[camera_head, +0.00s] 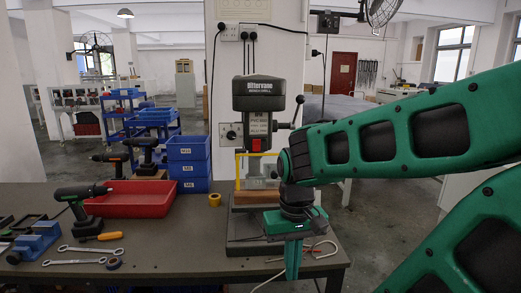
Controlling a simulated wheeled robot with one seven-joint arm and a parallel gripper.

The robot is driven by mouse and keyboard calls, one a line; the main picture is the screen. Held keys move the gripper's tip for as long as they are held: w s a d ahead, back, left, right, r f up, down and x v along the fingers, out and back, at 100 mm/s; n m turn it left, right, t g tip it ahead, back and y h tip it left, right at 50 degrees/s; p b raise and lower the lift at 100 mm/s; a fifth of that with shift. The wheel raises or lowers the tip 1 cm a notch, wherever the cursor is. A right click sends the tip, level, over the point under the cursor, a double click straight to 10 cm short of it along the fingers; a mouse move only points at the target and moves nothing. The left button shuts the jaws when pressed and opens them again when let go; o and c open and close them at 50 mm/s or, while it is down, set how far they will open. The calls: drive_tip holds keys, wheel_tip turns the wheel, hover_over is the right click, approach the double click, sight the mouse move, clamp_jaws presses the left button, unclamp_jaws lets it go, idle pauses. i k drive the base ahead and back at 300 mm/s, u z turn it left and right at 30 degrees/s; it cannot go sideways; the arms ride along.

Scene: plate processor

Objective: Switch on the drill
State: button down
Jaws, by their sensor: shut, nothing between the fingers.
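The bench drill (259,97) stands upright at the right part of the workbench (165,236), with a dark head and a small red part (256,145) low on its front. Its lower column and base are partly hidden behind my green arm. My gripper (292,268) points down in front of the drill's base, near the bench's front right edge. It is shut and holds nothing. It is below and to the right of the red part, apart from it.
A red tray (130,205), stacked blue bins (188,165) and cordless drills (84,203) stand on the left. Wrenches (82,261) and an orange screwdriver (101,237) lie at the front left. A yellow tape roll (215,199) sits left of the drill. The bench's middle front is clear.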

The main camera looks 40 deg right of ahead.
sight(256, 147)
drive_tip(key=z, duration=1.65)
drive_tip(key=k, duration=1.9)
drive_tip(key=u, duration=0.8)
drive_tip(key=i, duration=1)
drive_tip(key=z, duration=0.05)
